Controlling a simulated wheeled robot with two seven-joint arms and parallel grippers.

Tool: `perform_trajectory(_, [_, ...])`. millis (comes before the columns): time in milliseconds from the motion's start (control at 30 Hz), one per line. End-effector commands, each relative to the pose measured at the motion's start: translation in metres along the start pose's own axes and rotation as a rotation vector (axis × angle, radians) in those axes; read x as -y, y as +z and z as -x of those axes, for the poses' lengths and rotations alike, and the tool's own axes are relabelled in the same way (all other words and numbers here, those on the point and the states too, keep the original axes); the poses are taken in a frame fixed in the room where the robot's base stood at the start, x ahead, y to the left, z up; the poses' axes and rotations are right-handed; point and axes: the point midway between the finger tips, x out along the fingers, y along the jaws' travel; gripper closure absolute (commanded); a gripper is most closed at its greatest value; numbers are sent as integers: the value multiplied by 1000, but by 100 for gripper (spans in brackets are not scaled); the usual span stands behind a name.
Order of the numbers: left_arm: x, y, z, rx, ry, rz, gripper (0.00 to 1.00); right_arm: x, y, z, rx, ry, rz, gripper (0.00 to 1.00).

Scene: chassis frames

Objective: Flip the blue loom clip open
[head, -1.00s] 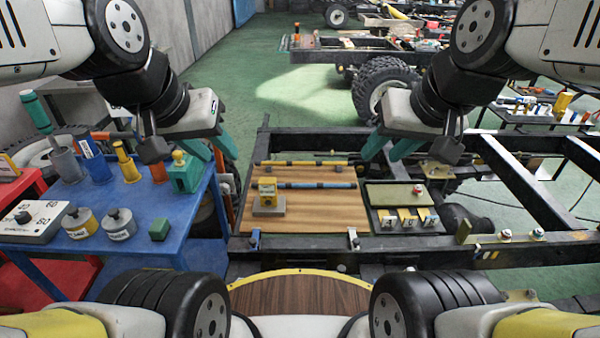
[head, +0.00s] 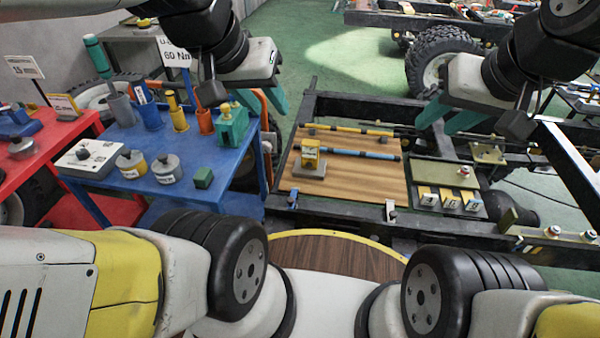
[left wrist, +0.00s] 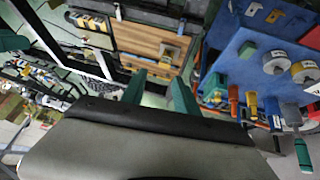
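A wooden board (head: 350,187) lies on the dark chassis frame. A blue rod-like loom (head: 375,156) runs across it, with a small dark clip (head: 350,153) near its middle; whether that clip is open or shut is too small to tell. A small bluish clip-like piece (head: 293,200) stands at the board's front left edge. My left gripper (head: 260,106) is empty, left of the board and clear of it; its teal fingers show apart in the left wrist view (left wrist: 158,95). My right gripper (head: 447,122) is open and empty above the chassis, right of the board.
A yellow block on a grey base (head: 308,160) stands on the board, and a yellow loom (head: 345,129) lies behind. A tray (head: 445,174) with numbered yellow tags is at right. The blue table (head: 110,195) with pots, cups and a green box (head: 232,128) stands left.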

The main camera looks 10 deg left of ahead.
Motion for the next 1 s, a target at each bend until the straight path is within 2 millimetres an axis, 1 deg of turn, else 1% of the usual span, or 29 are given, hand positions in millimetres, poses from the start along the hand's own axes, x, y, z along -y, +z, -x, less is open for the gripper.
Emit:
perform_trajectory(33, [0,0,0,0,0,0,70,0,0,0,0,0,0,64])
perform_trajectory(67, [0,0,0,1,0,1,75,0,0,0,0,0,0,64])
perform_trajectory(100, [0,-1,-1,4,1,6,83,0,0,0,0,0,0,64])
perform_trajectory(200, [2,-4,-6,24,4,41,100,0,0,0,0,0,0,64])
perform_trajectory(267, [4,-7,-12,49,9,82,100,0,0,0,0,0,0,64])
perform_trajectory(367, [8,-14,-28,105,16,182,100,0,0,0,0,0,0,64])
perform_trajectory(567, [25,-29,-71,240,15,444,100,0,0,0,0,0,0,64])
perform_trajectory(767, [47,-35,-121,368,-12,713,100,0,0,0,0,0,0,64])
perform_trajectory(900, [66,-33,-160,453,-47,903,100,0,0,0,0,0,0,64])
perform_trajectory(1000, [80,-28,-189,512,-80,1038,100,0,0,0,0,0,0,64])
